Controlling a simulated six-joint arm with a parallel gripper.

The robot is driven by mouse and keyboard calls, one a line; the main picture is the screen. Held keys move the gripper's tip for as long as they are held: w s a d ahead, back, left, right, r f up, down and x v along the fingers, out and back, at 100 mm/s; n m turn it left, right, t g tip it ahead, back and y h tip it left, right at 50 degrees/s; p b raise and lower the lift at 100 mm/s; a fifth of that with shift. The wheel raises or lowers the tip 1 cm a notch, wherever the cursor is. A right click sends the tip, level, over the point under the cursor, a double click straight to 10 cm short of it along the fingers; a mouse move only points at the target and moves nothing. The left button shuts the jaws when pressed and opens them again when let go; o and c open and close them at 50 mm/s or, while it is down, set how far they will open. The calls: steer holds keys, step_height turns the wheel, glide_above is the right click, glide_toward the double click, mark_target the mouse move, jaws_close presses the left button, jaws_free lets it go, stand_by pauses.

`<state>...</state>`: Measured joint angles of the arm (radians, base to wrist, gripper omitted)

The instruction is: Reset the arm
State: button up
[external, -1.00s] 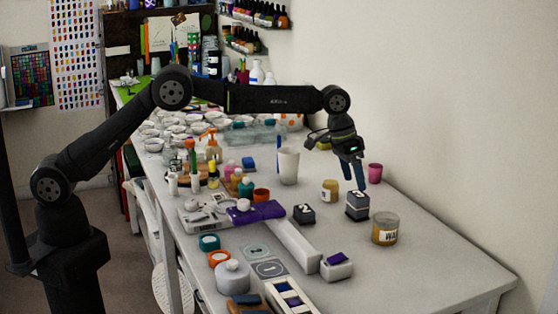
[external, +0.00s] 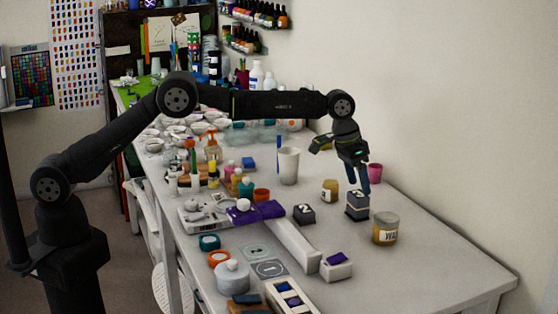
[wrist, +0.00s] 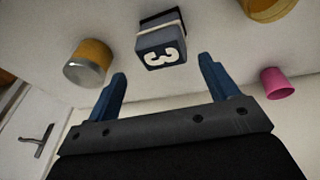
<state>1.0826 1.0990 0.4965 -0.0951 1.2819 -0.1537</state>
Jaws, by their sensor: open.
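My gripper (external: 358,184) hangs at the end of my arm over the right part of the table, fingers pointing down. In the wrist view my gripper (wrist: 164,68) has its two blue fingers spread apart with nothing between them. A dark block labelled 3 (external: 357,207) stands on the table just below the fingertips. In the wrist view this block (wrist: 160,45) shows beyond the gap between the fingers, apart from them.
An amber jar (external: 330,190), a pink cup (external: 375,172) and a wax jar (external: 386,229) stand around the gripper. A block labelled 2 (external: 304,214) and a white cup (external: 288,166) are further left. The table's front right is clear.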

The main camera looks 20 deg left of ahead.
step_height(320, 180, down, 3)
steer(key=shift+f, duration=0.1)
steer(key=w+v, duration=0.1)
steer(key=v, duration=1.1)
steer(key=x, duration=0.8)
steer(key=s+x, duration=0.1)
steer(key=x, duration=0.3)
steer(key=shift+a, duration=0.1)
steer(key=shift+r, duration=0.3)
step_height(320, 180, up, 3)
steer(key=shift+r, duration=0.2)
steer(key=s+r, duration=0.7)
steer(key=s, duration=0.5)
glide_above(357, 194)
steer(key=w+a, duration=1.3)
steer(key=w, duration=0.1)
step_height(357, 194, down, 4)
steer(key=shift+n, duration=0.4)
steer(key=w+f, duration=0.1)
steer(key=w, duration=0.1)
steer(key=w+a+f, duration=0.1)
steer(key=w+f, duration=0.1)
steer(key=w, duration=0.1)
steer(key=w+f, duration=0.2)
steer(key=shift+w+a, duration=0.15)
steer(key=shift+a, duration=0.25)
steer(key=shift+w+a+f, duration=0.2)
steer(key=shift+w+f, duration=0.2)
steer(key=shift+w, duration=0.35)
